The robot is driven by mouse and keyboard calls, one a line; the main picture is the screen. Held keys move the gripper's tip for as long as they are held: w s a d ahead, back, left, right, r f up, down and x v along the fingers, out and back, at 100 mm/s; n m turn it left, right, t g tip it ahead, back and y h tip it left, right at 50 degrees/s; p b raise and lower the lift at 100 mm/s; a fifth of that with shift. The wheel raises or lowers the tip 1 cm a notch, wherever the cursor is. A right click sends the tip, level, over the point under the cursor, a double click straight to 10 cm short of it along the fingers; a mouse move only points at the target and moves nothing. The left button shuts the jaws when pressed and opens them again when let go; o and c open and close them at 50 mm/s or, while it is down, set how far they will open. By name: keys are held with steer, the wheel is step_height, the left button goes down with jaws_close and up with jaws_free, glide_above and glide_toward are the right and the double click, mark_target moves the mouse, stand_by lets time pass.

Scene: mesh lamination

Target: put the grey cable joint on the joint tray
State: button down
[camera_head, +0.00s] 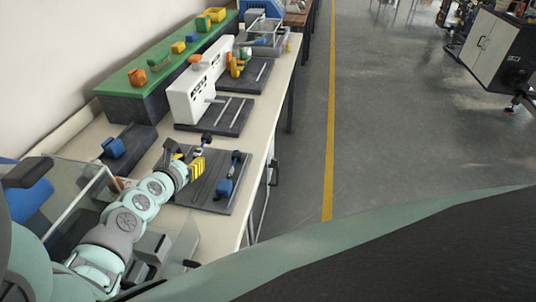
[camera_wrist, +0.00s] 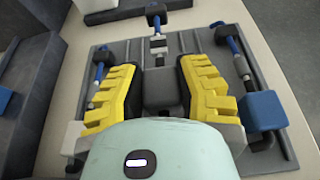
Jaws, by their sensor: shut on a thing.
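My gripper (camera_wrist: 158,88) has yellow fingers and is shut on a grey block, the grey cable joint (camera_wrist: 162,90), which sits between them. In the head view my gripper (camera_head: 190,165) is over the nearest dark grooved plate (camera_head: 215,203); the joint cannot be made out clearly there. The plate also shows beneath the fingers in the wrist view (camera_wrist: 190,42). Whether the joint touches the plate cannot be told. A dark tray (camera_head: 137,137) with a blue block (camera_head: 113,147) lies to the left; I cannot tell which surface is the joint tray.
A blue connector (camera_wrist: 262,110) with a cable lies at the plate's right side. A white slotted fixture (camera_head: 193,95) stands behind the plate. A green-topped bench (camera_head: 160,68) holds several coloured blocks.

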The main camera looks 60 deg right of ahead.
steer(key=shift+f+b, duration=0.7)
steer(key=shift+f, duration=0.75)
steer(key=shift+f, duration=0.1)
steer(key=c, duration=0.7)
jaws_free()
steer(key=shift+c, duration=0.2)
steer(key=shift+r, duration=0.2)
steer(key=shift+p+v, duration=0.9)
steer(key=shift+v, duration=2.9)
steer(key=shift+f, duration=0.1)
